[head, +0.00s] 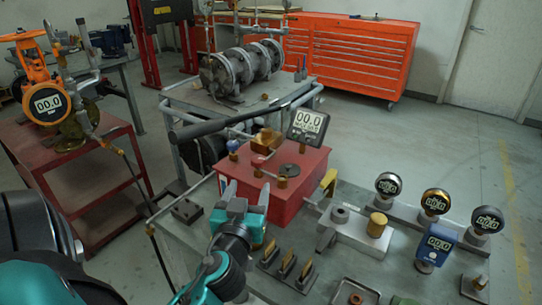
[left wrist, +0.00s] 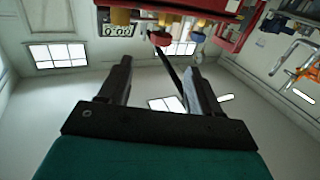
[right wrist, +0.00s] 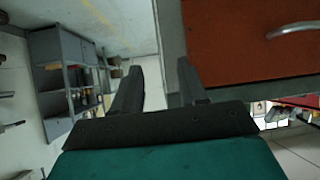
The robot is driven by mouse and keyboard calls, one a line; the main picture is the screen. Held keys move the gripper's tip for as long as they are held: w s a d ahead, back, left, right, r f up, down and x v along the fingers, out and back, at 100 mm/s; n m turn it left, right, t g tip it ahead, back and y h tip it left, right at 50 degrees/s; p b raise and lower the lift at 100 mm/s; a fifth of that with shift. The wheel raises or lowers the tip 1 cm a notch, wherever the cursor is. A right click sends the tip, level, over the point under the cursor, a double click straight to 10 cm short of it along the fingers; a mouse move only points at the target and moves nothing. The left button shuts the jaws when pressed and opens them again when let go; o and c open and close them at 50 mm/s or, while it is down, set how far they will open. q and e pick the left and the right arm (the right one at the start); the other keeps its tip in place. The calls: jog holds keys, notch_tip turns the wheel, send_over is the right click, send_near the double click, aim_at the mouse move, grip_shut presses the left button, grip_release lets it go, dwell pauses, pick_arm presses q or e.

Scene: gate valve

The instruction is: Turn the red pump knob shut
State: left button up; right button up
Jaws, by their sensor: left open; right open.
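The red pump body (head: 300,190) sits on the grey workbench, with a long black handle (head: 235,120) above it. A red knob (left wrist: 160,39) shows in the left wrist view, beyond the fingertips and apart from them; a blue knob (left wrist: 197,37) is next to it. In the head view I cannot clearly pick out the red knob; the blue knob (head: 233,146) stands at the pump's left side. My left gripper (head: 245,190) is open and empty, just in front of the pump. My right gripper (right wrist: 160,68) is open and empty, and shows only in its wrist view.
A digital gauge (head: 308,124) stands over the pump. Several round gauges (head: 435,202) and a valve block (head: 350,230) are to the right on the bench. A red cart (head: 85,165) is at left, and an orange tool cabinet (head: 350,55) stands behind. The floor at right is clear.

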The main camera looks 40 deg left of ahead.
aim_at(257, 164)
pick_arm(q)
jog(key=p+x, duration=0.2)
jog(key=x, duration=1)
jog(key=shift+a+p, duration=0.15)
jog(key=shift+p, duration=0.15)
jog(key=shift+c, duration=0.3)
jog(key=c, duration=0.9)
